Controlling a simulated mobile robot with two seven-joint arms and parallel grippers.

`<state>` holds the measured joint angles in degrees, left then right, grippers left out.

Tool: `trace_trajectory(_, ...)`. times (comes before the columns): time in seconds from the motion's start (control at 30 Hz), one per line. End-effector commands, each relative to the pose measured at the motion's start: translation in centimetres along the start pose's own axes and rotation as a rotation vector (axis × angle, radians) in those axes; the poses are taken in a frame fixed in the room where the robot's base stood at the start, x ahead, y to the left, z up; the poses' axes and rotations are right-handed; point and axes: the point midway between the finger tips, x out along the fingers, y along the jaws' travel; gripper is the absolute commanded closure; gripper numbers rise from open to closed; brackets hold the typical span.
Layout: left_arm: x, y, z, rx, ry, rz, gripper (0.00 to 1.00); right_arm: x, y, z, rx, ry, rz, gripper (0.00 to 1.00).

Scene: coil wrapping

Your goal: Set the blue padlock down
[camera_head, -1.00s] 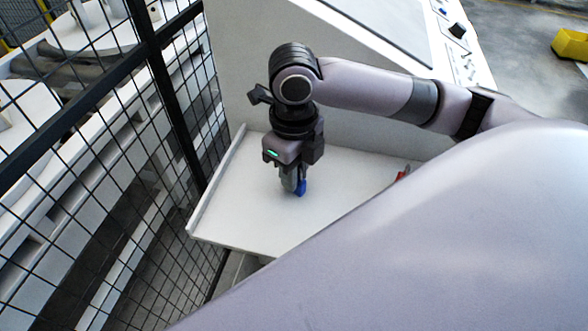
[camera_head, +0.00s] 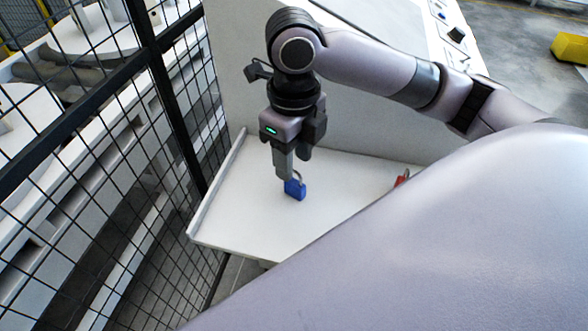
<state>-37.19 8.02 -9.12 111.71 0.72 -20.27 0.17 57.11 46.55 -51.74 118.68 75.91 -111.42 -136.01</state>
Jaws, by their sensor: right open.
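The blue padlock (camera_head: 295,189) with its grey shackle rests on the white shelf (camera_head: 250,222), near the shelf's middle. My right gripper (camera_head: 295,166) is just above and behind it, pointing down. Its fingers are open, and the near one hangs beside the shackle. The padlock is free of the jaws; whether a finger still touches the shackle is hard to tell. My left gripper is not in view.
A red object (camera_head: 402,178) lies at the shelf's right side, partly hidden by my own body. A black wire fence (camera_head: 160,130) runs along the left. A control panel (camera_head: 455,35) stands behind. The shelf's left part is clear.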

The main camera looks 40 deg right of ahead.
Motion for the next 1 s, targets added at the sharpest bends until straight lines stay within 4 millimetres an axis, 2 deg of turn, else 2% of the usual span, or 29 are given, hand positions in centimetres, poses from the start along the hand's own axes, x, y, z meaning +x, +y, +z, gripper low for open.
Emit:
trace_trajectory(0.03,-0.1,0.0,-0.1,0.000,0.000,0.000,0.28,-1.5,0.0,0.1,-0.002,-0.006,0.000,0.55)
trace_trajectory(0.1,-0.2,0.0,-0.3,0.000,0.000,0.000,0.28,-3.1,0.0,0.1,-0.001,-0.006,-0.001,0.55)
trace_trajectory(0.2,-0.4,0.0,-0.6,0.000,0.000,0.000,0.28,-4.8,0.0,0.1,-0.001,-0.004,-0.001,0.55)
trace_trajectory(0.4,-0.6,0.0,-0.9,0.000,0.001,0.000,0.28,-6.6,0.0,0.0,0.001,-0.001,-0.001,0.55)
trace_trajectory(1.0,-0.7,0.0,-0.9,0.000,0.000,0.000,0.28,-7.0,0.0,0.0,0.000,0.001,0.001,0.55)
